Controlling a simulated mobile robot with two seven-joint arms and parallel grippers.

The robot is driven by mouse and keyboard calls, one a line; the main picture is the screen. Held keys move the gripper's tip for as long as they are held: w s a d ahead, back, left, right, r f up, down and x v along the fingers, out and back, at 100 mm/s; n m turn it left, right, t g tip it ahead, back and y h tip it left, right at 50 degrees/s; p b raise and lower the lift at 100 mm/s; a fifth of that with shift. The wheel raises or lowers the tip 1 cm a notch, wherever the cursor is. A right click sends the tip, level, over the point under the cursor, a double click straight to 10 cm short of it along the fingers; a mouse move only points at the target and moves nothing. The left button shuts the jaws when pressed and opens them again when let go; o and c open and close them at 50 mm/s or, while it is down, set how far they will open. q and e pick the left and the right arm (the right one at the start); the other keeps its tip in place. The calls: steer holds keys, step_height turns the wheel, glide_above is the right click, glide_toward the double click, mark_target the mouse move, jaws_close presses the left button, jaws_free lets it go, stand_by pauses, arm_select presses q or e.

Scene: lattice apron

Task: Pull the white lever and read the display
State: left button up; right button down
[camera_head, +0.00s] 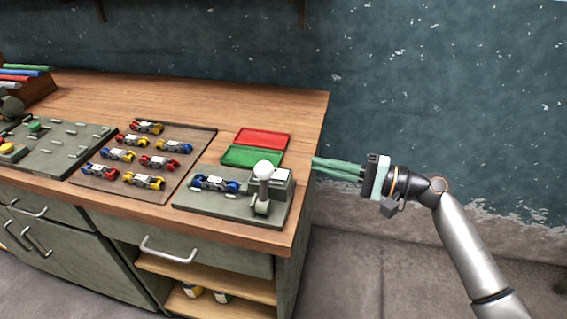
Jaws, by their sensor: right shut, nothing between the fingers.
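The white lever is a white ball knob (263,170) on a grey stem. It stands upright at the front right of a grey station plate (235,208) near the bench's right end. A small box with a pale top, which looks like the display (280,175), sits just behind and right of the lever; its reading is too small to make out. A blue toy car (214,184) lies on the same plate, left of the lever. My right gripper (315,166) is shut and empty, its green fingers pointing left at the bench's right edge, apart from the lever. My left gripper is not in view.
A red tray (262,139) and a green tray (252,156) lie behind the station. Farther left is a panel (62,160) with buttons. The back of the wooden bench (215,101) is clear.

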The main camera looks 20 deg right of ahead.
mark_target(264, 186)
steer(key=p+x, duration=0.2)
steer(key=x, duration=0.7)
steer(key=shift+w+a+r, duration=0.15)
steer(key=shift+w+a, duration=0.05)
steer(key=shift+w, duration=0.05)
steer(key=shift+s+a, duration=0.1)
steer(key=shift+a, duration=0.25)
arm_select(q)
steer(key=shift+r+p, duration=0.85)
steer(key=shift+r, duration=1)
arm_select(e)
steer(key=shift+s+a+r, duration=0.1)
steer(key=shift+s+a, duration=0.2)
steer(key=shift+s, duration=0.5)
steer(key=shift+s+a+r, duration=0.1)
steer(key=shift+s+a, duration=0.15)
steer(key=shift+s, duration=0.55)
steer(key=shift+a, duration=0.1)
steer(key=shift+r, duration=0.1)
steer(key=shift+s+n, duration=0.15)
steer(key=shift+n, duration=0.15)
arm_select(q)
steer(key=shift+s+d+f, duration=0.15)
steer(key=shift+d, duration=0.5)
arm_select(e)
steer(key=shift+a+r, duration=0.1)
